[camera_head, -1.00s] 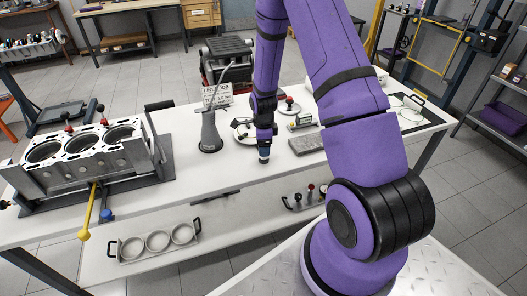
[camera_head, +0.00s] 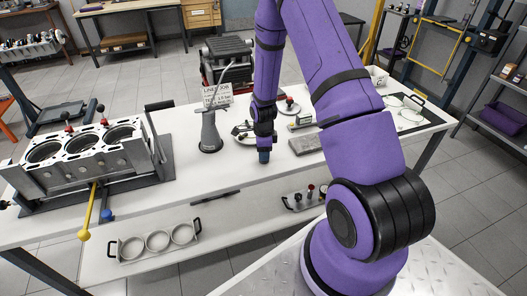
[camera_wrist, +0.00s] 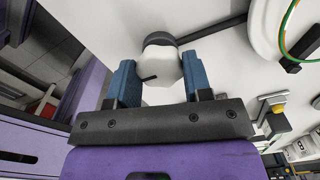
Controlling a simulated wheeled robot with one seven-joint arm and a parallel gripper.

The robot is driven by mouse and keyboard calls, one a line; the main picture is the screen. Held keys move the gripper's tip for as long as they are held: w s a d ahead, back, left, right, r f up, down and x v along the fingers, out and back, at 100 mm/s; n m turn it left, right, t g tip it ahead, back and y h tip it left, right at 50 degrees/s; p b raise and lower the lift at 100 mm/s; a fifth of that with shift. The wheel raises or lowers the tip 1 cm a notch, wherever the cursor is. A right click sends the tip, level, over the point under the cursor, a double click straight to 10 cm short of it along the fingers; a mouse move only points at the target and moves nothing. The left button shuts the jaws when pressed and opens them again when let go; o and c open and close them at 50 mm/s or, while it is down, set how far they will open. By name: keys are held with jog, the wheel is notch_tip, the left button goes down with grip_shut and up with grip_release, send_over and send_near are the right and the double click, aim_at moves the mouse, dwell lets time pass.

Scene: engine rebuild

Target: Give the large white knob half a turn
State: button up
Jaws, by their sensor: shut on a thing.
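In the wrist view the large white knob (camera_wrist: 165,64) stands between the two blue fingers of my gripper (camera_wrist: 159,70). It has a dark collar at its far end and a short black mark on its near side. My gripper is shut on the knob, one finger on each side. In the head view my gripper (camera_head: 264,156) points down at the front part of the white bench (camera_head: 225,170). The knob is hidden there behind my fingers.
A grey stand (camera_head: 210,135) with a sign is left of my gripper. A grey block (camera_head: 306,144) lies to its right. An engine block (camera_head: 85,150) with a yellow-ended lever (camera_head: 89,212) fills the bench's left. A dark bar and a green-yellow cable (camera_wrist: 289,30) are near the knob.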

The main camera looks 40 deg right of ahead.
jog(key=shift+n, duration=0.3)
